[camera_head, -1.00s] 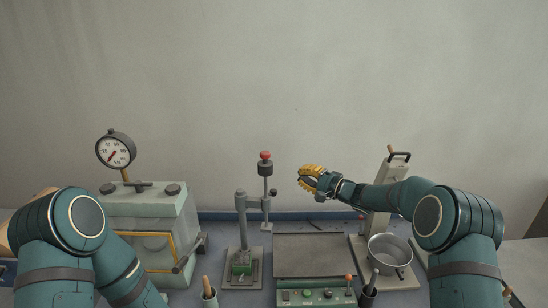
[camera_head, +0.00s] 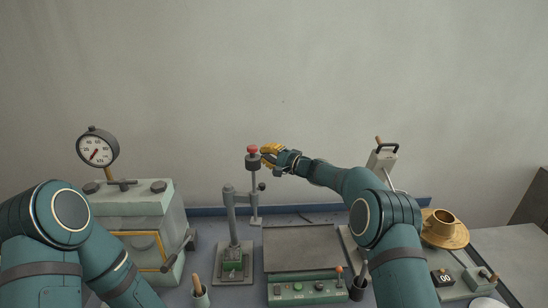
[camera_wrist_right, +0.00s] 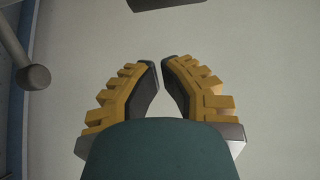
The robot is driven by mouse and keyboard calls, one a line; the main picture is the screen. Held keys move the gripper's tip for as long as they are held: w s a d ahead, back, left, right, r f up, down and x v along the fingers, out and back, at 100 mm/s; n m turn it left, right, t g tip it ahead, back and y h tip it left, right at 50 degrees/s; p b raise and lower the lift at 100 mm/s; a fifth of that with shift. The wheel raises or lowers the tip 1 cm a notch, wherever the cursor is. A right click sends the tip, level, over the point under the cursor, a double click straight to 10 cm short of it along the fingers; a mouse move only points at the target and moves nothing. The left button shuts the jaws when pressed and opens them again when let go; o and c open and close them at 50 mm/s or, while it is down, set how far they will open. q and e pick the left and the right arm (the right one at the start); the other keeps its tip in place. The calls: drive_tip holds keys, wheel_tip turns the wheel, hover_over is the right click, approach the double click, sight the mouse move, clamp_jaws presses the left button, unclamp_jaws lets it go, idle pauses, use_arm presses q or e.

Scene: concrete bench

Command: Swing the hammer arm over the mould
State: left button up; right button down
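The hammer arm is a grey horizontal bar (camera_head: 242,197) on an upright post (camera_head: 232,226). At its outer end is a vertical rod (camera_head: 254,191) with a dark weight (camera_head: 253,163) and red knob (camera_head: 252,149) on top. My left gripper is out of view.
A boxy machine (camera_head: 135,209) with a dial gauge (camera_head: 97,152) stands at left. A dark plate (camera_head: 301,249) and control panel (camera_head: 304,289) lie right of the mould. A tool holder (camera_head: 200,299) stands in front.

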use_arm(q)
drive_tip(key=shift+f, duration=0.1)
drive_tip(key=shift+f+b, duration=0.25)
drive_tip(key=shift+b, duration=0.1)
use_arm(e)
drive_tip(key=shift+s+a, duration=0.25)
drive_tip(key=shift+s, duration=0.35)
drive_tip(key=shift+s+a, duration=0.2)
drive_tip(key=shift+s, duration=0.45)
drive_tip(key=shift+s+a, duration=0.25)
drive_tip(key=shift+s, duration=0.35)
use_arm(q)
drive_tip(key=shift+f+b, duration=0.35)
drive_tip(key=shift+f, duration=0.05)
use_arm(e)
drive_tip(key=shift+s+d+m+t+h, duration=0.1)
drive_tip(key=shift+s+m+t+h, duration=0.2)
drive_tip(key=shift+t, duration=0.3)
